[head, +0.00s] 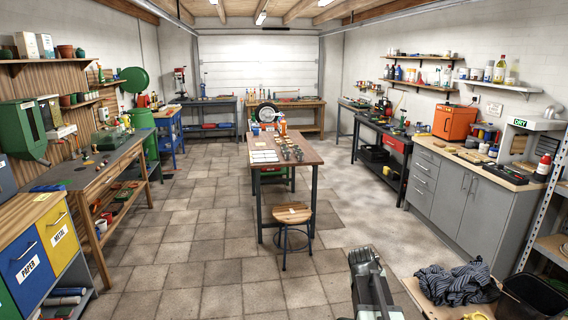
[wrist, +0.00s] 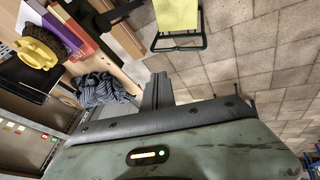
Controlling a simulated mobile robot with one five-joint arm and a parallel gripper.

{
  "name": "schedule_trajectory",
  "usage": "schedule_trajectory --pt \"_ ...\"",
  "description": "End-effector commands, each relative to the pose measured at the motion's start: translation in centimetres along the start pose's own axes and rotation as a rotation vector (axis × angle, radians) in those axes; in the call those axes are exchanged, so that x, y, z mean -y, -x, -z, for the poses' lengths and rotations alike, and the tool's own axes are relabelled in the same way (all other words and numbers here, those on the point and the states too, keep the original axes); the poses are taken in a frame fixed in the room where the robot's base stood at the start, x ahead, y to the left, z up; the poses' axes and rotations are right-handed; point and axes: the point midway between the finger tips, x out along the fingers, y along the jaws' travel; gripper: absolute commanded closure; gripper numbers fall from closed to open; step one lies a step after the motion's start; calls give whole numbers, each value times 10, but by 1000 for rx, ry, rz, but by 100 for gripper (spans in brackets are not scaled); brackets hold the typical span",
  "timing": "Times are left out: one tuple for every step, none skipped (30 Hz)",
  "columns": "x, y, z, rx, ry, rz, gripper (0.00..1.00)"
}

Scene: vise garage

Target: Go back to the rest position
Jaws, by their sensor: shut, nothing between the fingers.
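My gripper (wrist: 157,90) shows in the wrist view as a dark finger pair. It is shut and empty, standing out from the black-edged, grey-green body with a small lit strip. In the head view my grey-green arm (head: 370,285) shows at the bottom, right of centre, above the floor. The fingertips cannot be made out clearly there. No object is touching the gripper in the wrist view; tiled floor lies beyond it.
A striped dark cloth (head: 455,283) lies on a low wooden surface at bottom right, beside a black bin (head: 532,297). A round stool (head: 293,214) stands by the central table (head: 305,150). Grey cabinets (head: 455,198) line the right. Tiled floor is open at left of the table.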

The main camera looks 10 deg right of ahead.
Motion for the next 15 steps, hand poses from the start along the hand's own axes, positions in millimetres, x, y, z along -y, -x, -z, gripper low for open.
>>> schedule_trajectory --pt "42 16 -19 18 46 50 100" --pt "64 25 -29 34 69 80 100" --pt "92 36 -45 59 100 119 100" --pt "110 44 -59 81 121 149 100" --pt "125 52 -72 104 142 177 100" --pt "142 62 -91 138 165 213 100" --pt "150 68 -105 167 178 238 100" --pt "154 74 -119 199 184 263 100" --pt "156 79 -136 243 187 293 100" --pt "158 83 -145 270 191 311 100" --pt "160 86 -152 292 197 326 100" --pt "162 89 -159 318 203 343 100" --pt "163 90 -162 334 209 350 100" --pt "163 91 -164 346 214 354 100" --pt "162 92 -165 354 219 353 100"
